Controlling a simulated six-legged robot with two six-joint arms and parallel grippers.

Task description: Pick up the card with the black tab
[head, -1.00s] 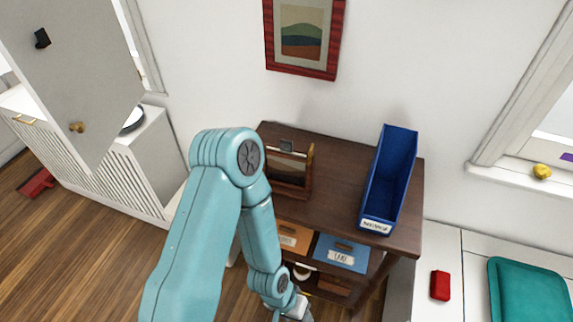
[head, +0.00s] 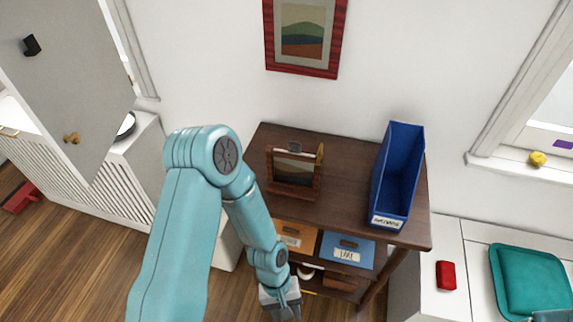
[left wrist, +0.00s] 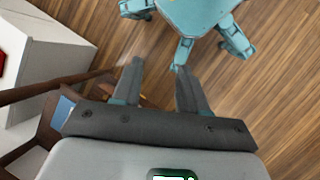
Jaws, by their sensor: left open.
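A small wooden rack (head: 292,190) stands on the dark wooden shelf unit, left of the blue bin. Cards stand upright in it, the front one with a brown and pale picture face (head: 294,170). A dark tab (head: 295,147) sticks up at the top of the rack; its card is mostly hidden. My left gripper (head: 287,312) hangs low in front of the unit, below its top and well apart from the rack. In the left wrist view its two fingers (left wrist: 159,66) are apart with nothing between them. My right gripper is not seen.
A tall blue bin (head: 397,170) stands on the right of the unit's top (head: 345,185). Orange (head: 297,236) and blue (head: 346,250) labelled drawers sit below. A white bench with a red object (head: 446,275) and teal cushion (head: 533,281) is at right. A grey door (head: 75,90) stands open at left.

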